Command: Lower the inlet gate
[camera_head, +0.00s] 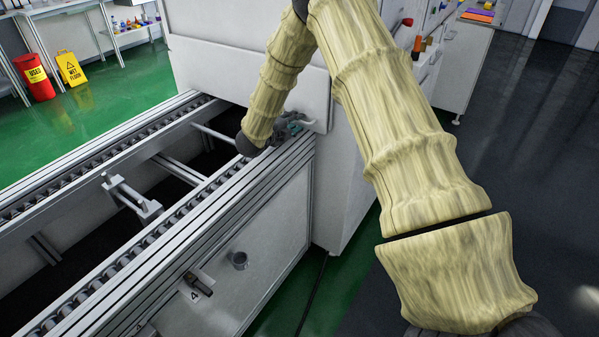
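A white panel (205,66), which looks like the inlet gate, stands across the conveyor's end at the white machine (220,18). Its lower edge is above the conveyor bed, with a dark gap below. A small grey handle-like part shows at its lower right corner (310,124). My arm comes over from the right and bends down in front of the panel. My gripper (291,125) is small and partly hidden by my wrist, beside that corner above the near rail. I cannot tell whether its fingers are open or touch the handle.
The conveyor's near rail (190,215) and far rail (90,155) have rollers. A metal bracket (130,198) stands between them. A yellow floor sign (70,68) and red bin (35,78) stand far left.

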